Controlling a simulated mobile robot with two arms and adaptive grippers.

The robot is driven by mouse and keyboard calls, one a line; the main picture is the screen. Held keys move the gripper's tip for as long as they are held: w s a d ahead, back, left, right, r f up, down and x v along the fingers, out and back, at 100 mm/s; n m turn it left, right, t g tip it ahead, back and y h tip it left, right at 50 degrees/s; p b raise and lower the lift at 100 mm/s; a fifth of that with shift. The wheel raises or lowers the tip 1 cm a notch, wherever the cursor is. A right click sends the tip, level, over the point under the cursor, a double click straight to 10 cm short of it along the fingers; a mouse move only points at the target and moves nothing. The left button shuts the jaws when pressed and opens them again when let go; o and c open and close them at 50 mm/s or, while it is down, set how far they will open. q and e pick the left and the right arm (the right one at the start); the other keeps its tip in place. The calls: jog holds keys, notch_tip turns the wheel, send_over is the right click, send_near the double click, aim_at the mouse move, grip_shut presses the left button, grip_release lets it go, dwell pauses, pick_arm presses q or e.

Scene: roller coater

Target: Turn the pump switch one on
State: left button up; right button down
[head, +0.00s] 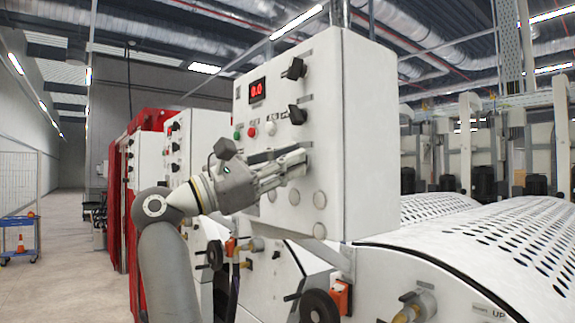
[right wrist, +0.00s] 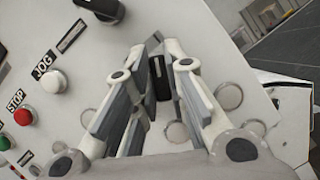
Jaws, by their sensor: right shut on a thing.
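A black switch (right wrist: 160,84) on a white control panel (head: 345,200) sits between the fingertips of my right gripper in the right wrist view. I cannot read a label naming it as the pump switch. My right gripper (head: 297,163) also shows in the head view, at the lower right part of the panel's face, and in the right wrist view (right wrist: 160,70). It is shut on the switch. In the head view the fingers hide this switch. My left gripper is not in view.
Two black knobs, an upper one (head: 293,68) and a lower one (head: 298,114), stick out of the panel above my gripper. A red display (head: 257,90) and green (head: 237,134), red (head: 251,132) and white (head: 269,129) buttons sit to their left. Perforated rollers' covers (head: 500,240) lie right.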

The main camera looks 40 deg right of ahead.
jog(key=shift+m, duration=0.3)
jog(key=c, duration=1.5)
grip_release()
jog(key=shift+o, duration=0.2)
jog(key=v, duration=1.2)
jog(key=shift+r, duration=0.1)
jog(key=shift+w, duration=0.15)
